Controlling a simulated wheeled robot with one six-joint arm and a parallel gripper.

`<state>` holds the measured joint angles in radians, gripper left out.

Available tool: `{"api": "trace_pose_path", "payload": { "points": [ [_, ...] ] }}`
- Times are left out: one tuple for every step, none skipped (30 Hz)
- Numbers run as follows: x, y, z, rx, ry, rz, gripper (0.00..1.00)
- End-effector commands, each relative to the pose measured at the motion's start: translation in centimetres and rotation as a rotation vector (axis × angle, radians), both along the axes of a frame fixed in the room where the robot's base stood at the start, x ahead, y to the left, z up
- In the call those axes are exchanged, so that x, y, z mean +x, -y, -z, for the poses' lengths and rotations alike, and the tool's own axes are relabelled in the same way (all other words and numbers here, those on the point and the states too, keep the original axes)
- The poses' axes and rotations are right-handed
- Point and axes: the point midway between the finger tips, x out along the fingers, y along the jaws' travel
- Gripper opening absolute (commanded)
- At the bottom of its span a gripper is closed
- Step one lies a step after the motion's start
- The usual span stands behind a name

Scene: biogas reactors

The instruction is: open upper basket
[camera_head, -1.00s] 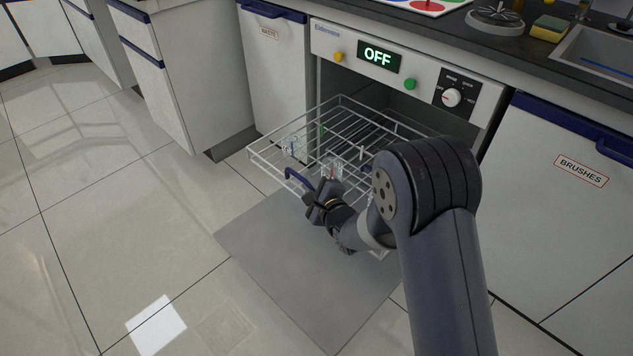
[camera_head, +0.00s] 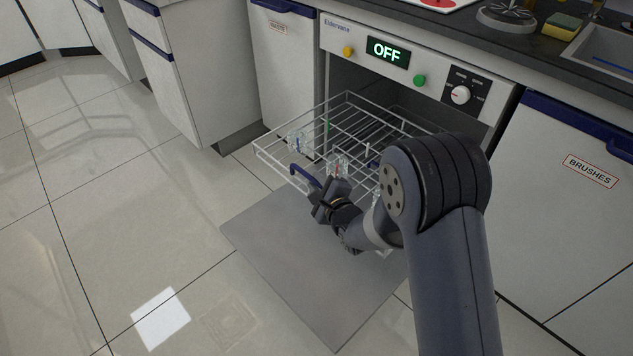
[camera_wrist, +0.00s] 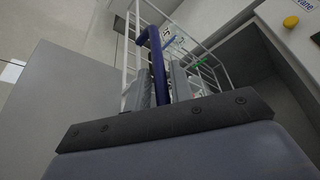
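The upper basket (camera_head: 292,166), a white wire rack, is drawn well out of the open dishwasher (camera_head: 359,86). It holds several small clear glass items (camera_head: 336,163) near its front. A blue handle (camera_head: 304,176) is on its front edge; it also shows in the wrist view (camera_wrist: 157,66). My gripper (camera_head: 325,193) is at the handle, and in the wrist view its two fingers (camera_wrist: 159,86) lie on either side of it, closed around it. My arm hides the basket's right front part.
The dishwasher's grey door (camera_head: 310,262) lies lowered flat below the basket. A BRUSHES cabinet (camera_head: 570,190) stands at right, a waste cabinet (camera_head: 281,75) at left. The tiled floor (camera_head: 110,215) at left is clear.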

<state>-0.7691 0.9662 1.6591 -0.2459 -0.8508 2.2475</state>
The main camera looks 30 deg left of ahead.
Motion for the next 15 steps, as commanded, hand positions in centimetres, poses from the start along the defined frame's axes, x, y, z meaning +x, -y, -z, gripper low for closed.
{"api": "trace_pose_path", "payload": {
  "points": [
    [-0.3,0.5,-0.3,-0.001,0.000,0.001,0.22],
    [-0.5,0.8,-0.4,-0.001,-0.002,0.001,0.22],
    [-0.9,1.3,-0.6,-0.001,-0.002,0.001,0.22],
    [-1.2,1.7,-0.7,-0.001,-0.002,0.001,0.22],
    [-1.5,2.2,-0.8,-0.002,-0.002,0.002,0.22],
    [-1.9,2.8,-1.0,-0.002,-0.002,0.002,0.22],
    [-2.2,3.3,-1.1,-0.002,-0.002,0.002,0.22],
    [-2.5,3.8,-1.3,-0.002,-0.002,0.002,0.22],
    [-3.0,4.4,-1.4,-0.003,-0.002,0.001,0.22],
    [-3.3,4.8,-1.5,-0.003,-0.002,0.001,0.22],
    [-3.6,5.2,-1.6,-0.003,-0.002,0.001,0.22],
    [-4.0,5.8,-1.7,-0.002,-0.002,0.002,0.22],
    [-4.2,6.1,-1.8,-0.002,-0.002,0.002,0.22],
    [-4.5,6.5,-1.9,-0.002,-0.002,0.002,0.22],
    [-4.8,6.9,-2.0,-0.002,-0.002,0.002,0.22]
  ]
}}
